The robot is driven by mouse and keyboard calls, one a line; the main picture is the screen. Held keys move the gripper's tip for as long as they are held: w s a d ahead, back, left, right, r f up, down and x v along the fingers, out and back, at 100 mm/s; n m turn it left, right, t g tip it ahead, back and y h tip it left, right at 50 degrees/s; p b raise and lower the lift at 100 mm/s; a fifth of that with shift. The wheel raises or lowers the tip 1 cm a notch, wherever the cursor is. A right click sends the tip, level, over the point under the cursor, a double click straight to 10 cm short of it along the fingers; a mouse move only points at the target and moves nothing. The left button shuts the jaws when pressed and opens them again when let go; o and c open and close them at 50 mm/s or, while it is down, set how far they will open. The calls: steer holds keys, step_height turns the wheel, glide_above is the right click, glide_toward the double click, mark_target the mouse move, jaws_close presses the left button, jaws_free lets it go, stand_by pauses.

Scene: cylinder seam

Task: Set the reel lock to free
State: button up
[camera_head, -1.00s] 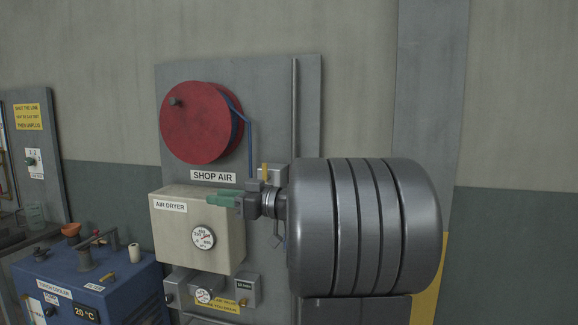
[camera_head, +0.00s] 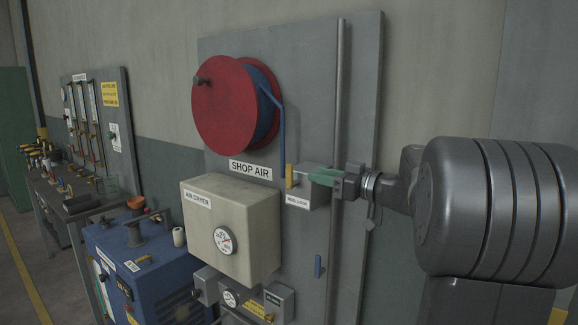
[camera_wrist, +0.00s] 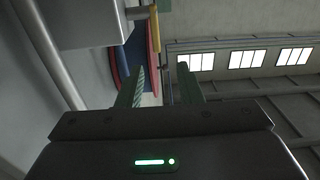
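The reel lock is a small grey box (camera_head: 308,196) with a yellow upright lever (camera_head: 289,176) on its left side, mounted below and right of the red hose reel (camera_head: 226,104). My gripper (camera_head: 322,176), with green fingers, points left from the right side and overlaps the upper part of the box in the head view. The lever's tip lies just left of the fingers. In the wrist view my gripper (camera_wrist: 159,82) is open and empty. The yellow lever (camera_wrist: 155,46) shows beyond the gap between the fingers, apart from them, beside the box (camera_wrist: 90,22).
A vertical pipe (camera_head: 335,245) runs behind my wrist. The air dryer (camera_head: 205,228) with a gauge juts out below left, above smaller boxes. A blue machine (camera_head: 125,250) and a workbench stand farther left. A blue hose hangs from the reel.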

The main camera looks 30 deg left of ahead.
mark_target(292, 167)
steer(key=a+p, duration=0.1)
steer(key=a, duration=0.2)
steer(key=w+a+p, duration=0.1)
steer(key=a, duration=0.3)
steer(key=a+p, duration=0.1)
steer(key=a, duration=0.2)
steer(key=shift+w+a+p, duration=0.2)
steer(key=shift+a+p, duration=0.15)
steer(key=shift+r, duration=0.1)
jaws_close()
